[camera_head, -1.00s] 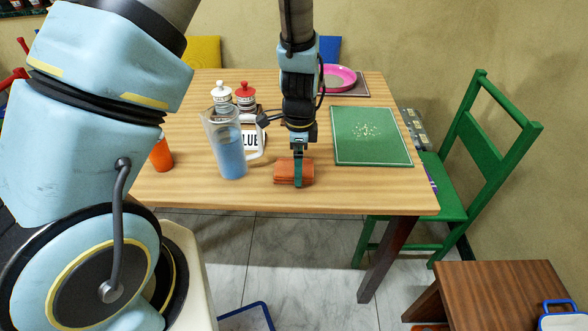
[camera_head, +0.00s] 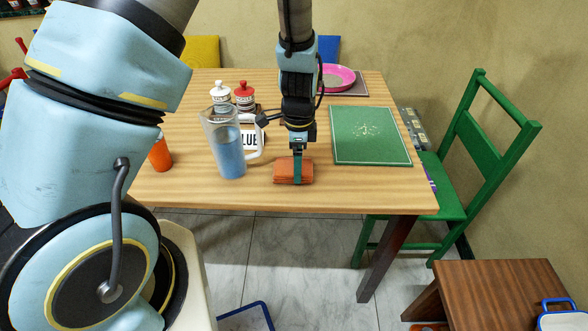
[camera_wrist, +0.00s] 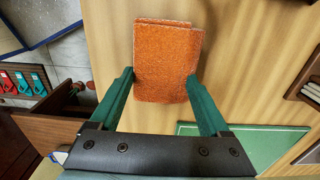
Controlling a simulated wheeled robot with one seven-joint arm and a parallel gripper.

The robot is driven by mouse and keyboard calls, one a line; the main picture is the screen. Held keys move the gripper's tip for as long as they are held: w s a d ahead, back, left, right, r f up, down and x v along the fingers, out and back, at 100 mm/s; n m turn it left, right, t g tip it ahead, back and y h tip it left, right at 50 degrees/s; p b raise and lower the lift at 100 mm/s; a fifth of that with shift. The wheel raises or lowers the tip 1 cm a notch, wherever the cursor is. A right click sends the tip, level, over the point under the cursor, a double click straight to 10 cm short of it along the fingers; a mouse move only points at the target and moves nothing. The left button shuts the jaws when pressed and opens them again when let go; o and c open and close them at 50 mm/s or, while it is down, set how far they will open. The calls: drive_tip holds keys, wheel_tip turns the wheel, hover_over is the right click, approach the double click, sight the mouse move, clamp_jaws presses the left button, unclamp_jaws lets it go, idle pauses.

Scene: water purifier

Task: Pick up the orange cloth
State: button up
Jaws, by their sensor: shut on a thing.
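The orange cloth (camera_head: 283,171) is a folded pad near the front edge of the wooden table (camera_head: 220,196). My gripper (camera_head: 298,182) reaches down over it, with a green finger across its near side. In the wrist view, the cloth (camera_wrist: 166,62) lies between the tips of my gripper's two green fingers (camera_wrist: 160,76), one at each side. The gripper is shut on the cloth. I cannot tell if the cloth is clear of the tabletop.
A pitcher of blue liquid (camera_head: 229,150) stands just left of the gripper. An orange cup (camera_head: 160,154) is farther left. A green mat (camera_head: 370,136) lies to the right, and a pink plate (camera_head: 338,77) is behind. A green chair (camera_head: 470,165) stands at the right.

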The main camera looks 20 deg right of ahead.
drive_tip(key=shift+r, duration=0.1)
wheel_tip(320, 180, up, 10)
drive_tip(key=b, duration=0.1)
idle(0.4)
